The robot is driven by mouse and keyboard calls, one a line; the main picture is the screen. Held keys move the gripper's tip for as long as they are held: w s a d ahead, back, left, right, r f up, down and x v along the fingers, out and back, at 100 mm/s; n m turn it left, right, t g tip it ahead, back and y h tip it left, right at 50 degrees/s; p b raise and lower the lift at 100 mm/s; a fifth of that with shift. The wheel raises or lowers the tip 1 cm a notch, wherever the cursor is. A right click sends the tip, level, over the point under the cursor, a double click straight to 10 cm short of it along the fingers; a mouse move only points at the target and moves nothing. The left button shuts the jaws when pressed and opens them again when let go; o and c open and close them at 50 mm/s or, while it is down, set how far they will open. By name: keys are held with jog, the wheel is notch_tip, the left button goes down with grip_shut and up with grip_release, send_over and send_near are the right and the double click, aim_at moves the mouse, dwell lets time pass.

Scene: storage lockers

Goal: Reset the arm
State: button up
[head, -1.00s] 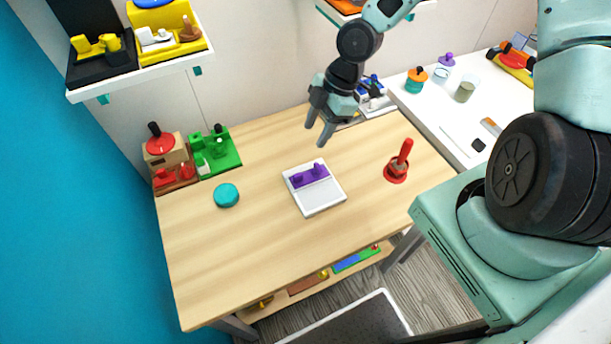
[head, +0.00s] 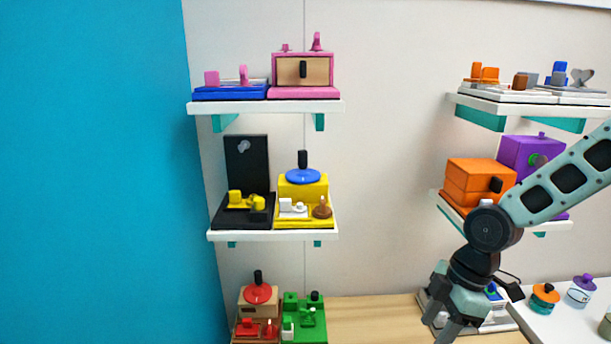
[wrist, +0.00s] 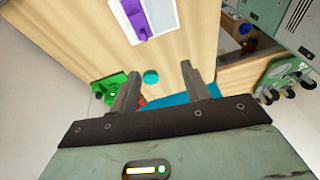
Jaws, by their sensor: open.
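My gripper (head: 441,330) is at the lower right of the head view, pointing down, with its fingertips close to the bottom edge. In the wrist view my gripper (wrist: 167,88) has its two fingers apart with nothing between them. My arm (head: 560,180) comes in from the right edge of the head view. Below the gripper in the wrist view is the wooden table (wrist: 85,45), with a white tray holding a purple piece (wrist: 138,20), a teal disc (wrist: 151,77) and a green block set (wrist: 108,90).
White wall shelves hold toy sets at left (head: 265,107) and right (head: 540,103). The orange box (head: 480,182) and purple box (head: 530,155) stand right behind my arm. A red-lidded set (head: 258,295) and jars (head: 544,298) stand lower down. The wall between the shelves is clear.

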jog(key=s+a+r+m+h+b, duration=0.1)
jog(key=s+a+m+b, duration=0.3)
jog(key=s, duration=0.4)
jog(key=s+a+r+m+h+b, duration=0.1)
jog(key=s+a+m+b, duration=0.3)
jog(key=s, duration=0.5)
jog(key=a+m, duration=0.1)
jog(key=a, duration=0.1)
jog(key=shift+s+a+r+t+h, duration=0.3)
jog(key=shift+a+r+t, duration=0.1)
